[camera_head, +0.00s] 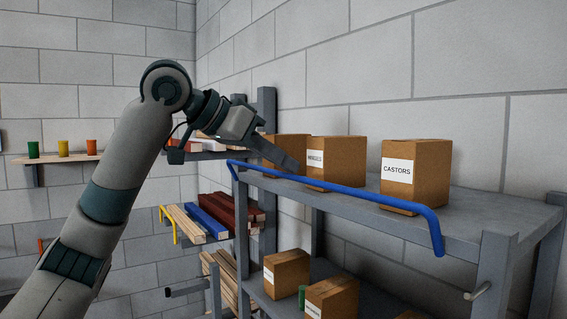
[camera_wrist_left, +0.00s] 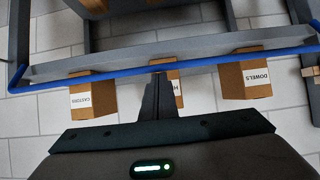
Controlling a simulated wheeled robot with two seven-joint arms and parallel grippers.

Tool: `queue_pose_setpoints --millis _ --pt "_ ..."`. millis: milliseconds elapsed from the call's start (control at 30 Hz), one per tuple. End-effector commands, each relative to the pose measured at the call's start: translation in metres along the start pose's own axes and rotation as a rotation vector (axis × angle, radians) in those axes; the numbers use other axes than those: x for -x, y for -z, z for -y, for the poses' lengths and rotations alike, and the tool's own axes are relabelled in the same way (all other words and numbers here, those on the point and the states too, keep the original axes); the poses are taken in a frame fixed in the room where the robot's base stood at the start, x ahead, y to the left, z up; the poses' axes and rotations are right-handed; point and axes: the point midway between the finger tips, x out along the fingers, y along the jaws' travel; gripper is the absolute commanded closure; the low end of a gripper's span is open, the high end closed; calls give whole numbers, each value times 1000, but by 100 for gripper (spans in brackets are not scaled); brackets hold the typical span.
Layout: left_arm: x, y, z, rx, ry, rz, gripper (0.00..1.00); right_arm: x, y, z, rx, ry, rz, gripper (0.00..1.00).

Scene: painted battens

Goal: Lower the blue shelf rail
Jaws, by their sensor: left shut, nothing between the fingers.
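The blue shelf rail (camera_head: 340,192) runs along the front edge of the grey top shelf (camera_head: 490,208). Its bar passes in front of the boxes' lower parts, and its ends bend down. In the left wrist view the blue rail (camera_wrist_left: 215,62) crosses the picture from side to side. My left gripper (camera_head: 288,163) is shut and empty, its fingertips close above the rail's left half in the head view. In the left wrist view the shut fingers (camera_wrist_left: 160,82) point at the rail; I cannot tell whether they touch it. My right gripper is not in view.
Cardboard boxes stand behind the rail: a CASTORS box (camera_head: 416,175), a HINGES box (camera_head: 337,162) and a DOWELS box (camera_wrist_left: 242,80). More boxes (camera_head: 286,273) stand on the lower shelf. Battens (camera_head: 215,215) lie on a rack behind. A wall shelf with cups (camera_head: 63,148) is at left.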

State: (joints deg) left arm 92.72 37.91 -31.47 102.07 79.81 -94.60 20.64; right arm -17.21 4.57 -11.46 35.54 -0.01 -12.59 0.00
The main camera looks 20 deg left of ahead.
Motion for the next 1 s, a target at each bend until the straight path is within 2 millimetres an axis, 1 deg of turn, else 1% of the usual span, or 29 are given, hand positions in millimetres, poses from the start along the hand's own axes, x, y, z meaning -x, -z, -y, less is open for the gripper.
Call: queue_pose_setpoints --millis 33,100,467,1000 --pt "-1 -4 0 0 1 -14 100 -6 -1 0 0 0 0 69" --pt "-1 -5 0 0 1 -38 100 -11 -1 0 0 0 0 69" --pt "2 -6 0 0 -1 -99 100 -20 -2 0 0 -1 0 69" --pt "4 -12 0 1 0 -216 100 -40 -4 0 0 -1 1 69"
